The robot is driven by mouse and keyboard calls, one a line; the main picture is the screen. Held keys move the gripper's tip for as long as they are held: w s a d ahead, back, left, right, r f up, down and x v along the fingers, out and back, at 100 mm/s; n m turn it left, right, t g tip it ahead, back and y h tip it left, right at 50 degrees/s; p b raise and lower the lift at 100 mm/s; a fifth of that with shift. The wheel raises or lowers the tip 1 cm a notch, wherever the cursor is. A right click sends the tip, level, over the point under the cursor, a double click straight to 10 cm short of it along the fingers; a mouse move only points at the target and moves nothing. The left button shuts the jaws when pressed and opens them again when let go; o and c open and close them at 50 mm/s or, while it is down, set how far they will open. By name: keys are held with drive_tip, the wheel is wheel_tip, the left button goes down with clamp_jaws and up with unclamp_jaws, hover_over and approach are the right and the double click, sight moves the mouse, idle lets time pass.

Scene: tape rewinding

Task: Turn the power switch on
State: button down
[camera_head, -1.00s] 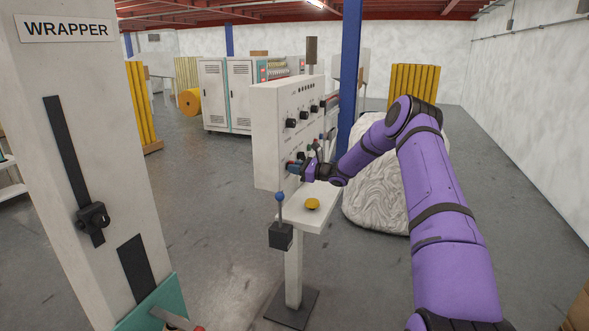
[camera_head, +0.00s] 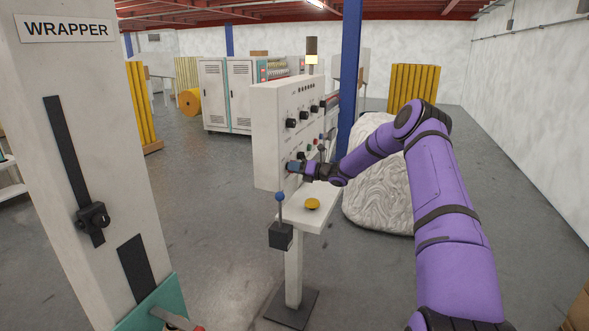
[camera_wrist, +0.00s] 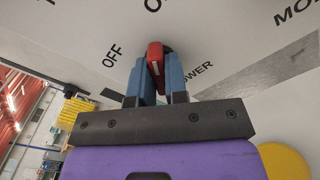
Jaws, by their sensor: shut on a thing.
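The power switch (camera_wrist: 155,58) is a red knob with a white line on the white control panel (camera_head: 280,128). In the wrist view it sits between the two blue fingers of my gripper (camera_wrist: 157,76), which are shut on it. The knob's line points up towards a label cut off at the top edge, starting with "O". "OFF" is printed to the left, and "POWER" is partly hidden by a finger. In the head view my gripper (camera_head: 293,166) is at the lower part of the panel and the switch itself is mostly hidden.
Below the panel are a shelf (camera_head: 322,215) with a yellow button (camera_head: 312,204) and a blue-tipped lever (camera_head: 280,210). A wrapper column (camera_head: 75,160) stands left; a wrapped bundle (camera_head: 375,190) lies behind my arm.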

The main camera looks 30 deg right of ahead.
drive_tip(key=shift+m, duration=0.6)
drive_tip(key=c, duration=1.1)
unclamp_jaws()
drive_tip(key=shift+c, duration=0.2)
drive_tip(key=v, duration=1)
drive_tip(key=shift+s+d, duration=0.25)
drive_tip(key=shift+s, duration=0.05)
